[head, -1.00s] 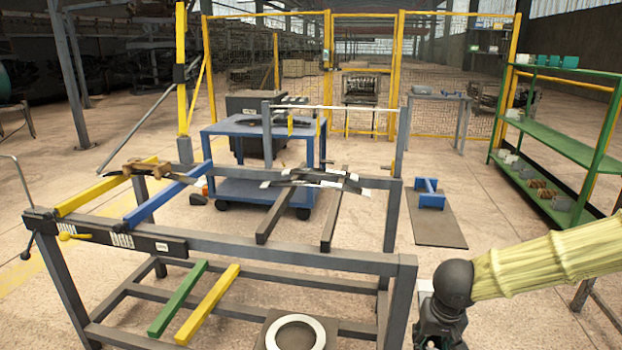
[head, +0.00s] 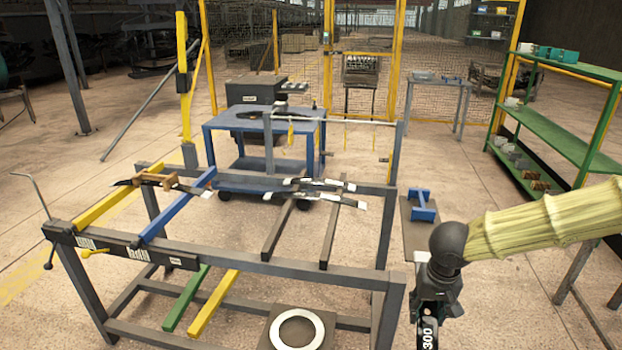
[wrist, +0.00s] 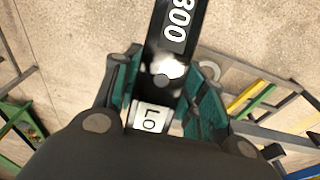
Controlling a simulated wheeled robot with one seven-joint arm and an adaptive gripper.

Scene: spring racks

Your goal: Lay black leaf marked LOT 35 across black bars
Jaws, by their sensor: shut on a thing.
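My gripper (head: 432,305) is at the lower right of the head view, right of the rack. It is shut on a black leaf (wrist: 175,38), which also shows in the head view (head: 428,335), hanging below the gripper. The leaf carries a white "300" and a white label reading "LO"; the rest of the label is hidden. In the wrist view my gripper (wrist: 165,95) has teal pads on both sides of the leaf. Two black bars, a left one (head: 278,230) and a right one (head: 329,238), reach back from the rack's front rail. Dark leaves (head: 318,192) lie across their far ends.
The grey rack (head: 340,278) also has yellow (head: 108,207) and blue (head: 178,218) bars bearing another leaf (head: 160,182). Green and yellow bars and a ringed plate (head: 296,330) are lower down. A blue cart (head: 225,125) stands behind; green shelves (head: 545,130) stand right.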

